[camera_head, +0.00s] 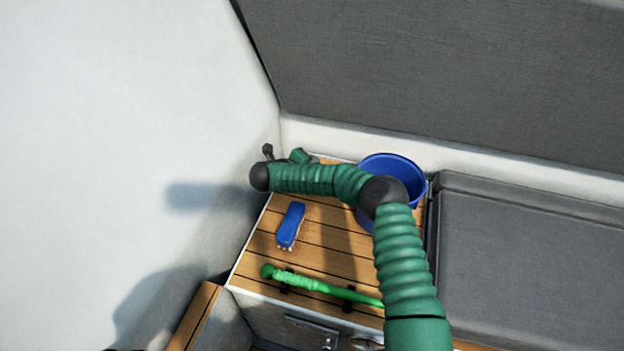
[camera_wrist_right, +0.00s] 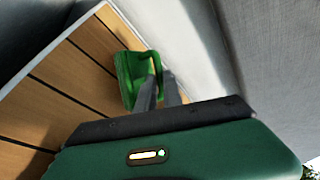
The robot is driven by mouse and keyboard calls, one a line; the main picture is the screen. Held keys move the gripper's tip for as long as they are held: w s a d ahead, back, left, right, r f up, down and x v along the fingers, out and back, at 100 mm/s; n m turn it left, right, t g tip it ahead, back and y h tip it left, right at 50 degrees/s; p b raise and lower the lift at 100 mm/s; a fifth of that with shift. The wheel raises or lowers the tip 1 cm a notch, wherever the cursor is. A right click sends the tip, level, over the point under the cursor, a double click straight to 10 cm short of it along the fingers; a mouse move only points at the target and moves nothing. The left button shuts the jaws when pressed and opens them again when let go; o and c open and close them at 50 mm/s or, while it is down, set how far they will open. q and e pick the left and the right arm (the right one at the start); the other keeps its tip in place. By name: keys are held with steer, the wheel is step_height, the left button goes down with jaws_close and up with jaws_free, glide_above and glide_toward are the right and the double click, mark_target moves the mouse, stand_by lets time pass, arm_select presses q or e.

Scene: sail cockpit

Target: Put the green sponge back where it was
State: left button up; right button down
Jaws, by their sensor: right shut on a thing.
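The green sponge (camera_wrist_right: 128,78) shows in the right wrist view, bright green, between the tips of the grey fingers. My right gripper (camera_wrist_right: 157,82) is shut on it. It is over the far end of the slatted wooden surface (camera_wrist_right: 88,62), close to the pale wall. Whether the sponge touches the wood I cannot tell. In the head view my right arm reaches up from the lower right and bends left over the wooden surface (camera_head: 330,240). The hand there is partly hidden behind my wrist, and I cannot make out the sponge clearly. My left gripper is not in view.
A blue bucket (camera_head: 408,172) stands behind my right elbow. A blue brush (camera_head: 290,226) lies in the middle left of the wood. A green handle (camera_head: 318,286) lies along the front edge. A grey cushion (camera_head: 530,255) is right; a white wall (camera_head: 110,130) is left.

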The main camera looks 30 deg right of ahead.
steer(key=f+b, duration=0.1)
steer(key=f, duration=0.3)
steer(key=shift+a, duration=0.2)
steer(key=shift+a+r, duration=0.1)
steer(key=c, duration=1.5)
jaws_free()
steer(key=shift+d, duration=0.2)
steer(key=shift+a, duration=0.1)
steer(key=shift+a+r, duration=0.15)
steer(key=shift+a, duration=0.1)
steer(key=p+v, duration=0.3)
steer(key=v, duration=0.8)
steer(key=shift+s+a, duration=0.15)
steer(key=shift+a, duration=0.05)
